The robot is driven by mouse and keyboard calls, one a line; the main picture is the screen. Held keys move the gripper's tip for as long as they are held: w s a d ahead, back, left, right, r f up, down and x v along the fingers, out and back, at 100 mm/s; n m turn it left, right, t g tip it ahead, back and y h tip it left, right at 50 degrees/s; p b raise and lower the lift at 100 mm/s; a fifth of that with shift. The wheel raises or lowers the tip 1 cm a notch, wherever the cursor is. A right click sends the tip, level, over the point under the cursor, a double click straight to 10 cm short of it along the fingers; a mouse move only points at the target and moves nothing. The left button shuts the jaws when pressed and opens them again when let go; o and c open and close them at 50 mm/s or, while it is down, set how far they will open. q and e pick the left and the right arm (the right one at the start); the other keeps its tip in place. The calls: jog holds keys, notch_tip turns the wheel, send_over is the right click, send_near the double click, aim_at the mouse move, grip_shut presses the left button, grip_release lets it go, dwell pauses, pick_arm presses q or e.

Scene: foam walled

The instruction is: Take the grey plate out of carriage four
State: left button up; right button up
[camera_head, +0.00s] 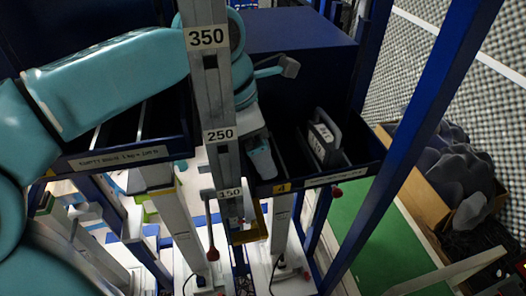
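Carriage four is a dark blue open bin with a yellow "4" label on its front edge (340,178), right of centre in the head view. The grey plate (324,140) stands upright and slightly tilted inside it, with a handle-like opening and a small label. My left arm comes in from the left and passes behind the grey column. What looks like my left gripper (262,158) is pale and points down at the left part of the bin, left of the plate and apart from it. Its fingertips are too unclear to tell open from shut. My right gripper does not show.
The upright grey column (212,100), marked 350, 250 and 150, stands in front of my arm. Another blue bin (120,155) is on the left. A blue post (415,130) slants on the right. Cardboard boxes with dark foam (450,170) lie beyond it.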

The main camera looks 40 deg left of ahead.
pick_arm(q)
jog(key=shift+d+f, duration=0.15)
jog(key=shift+f, duration=0.1)
jog(key=c, duration=0.3)
jog(key=shift+w, duration=0.1)
jog(key=c, duration=0.9)
jog(key=shift+r, duration=0.1)
jog(key=shift+c, duration=0.2)
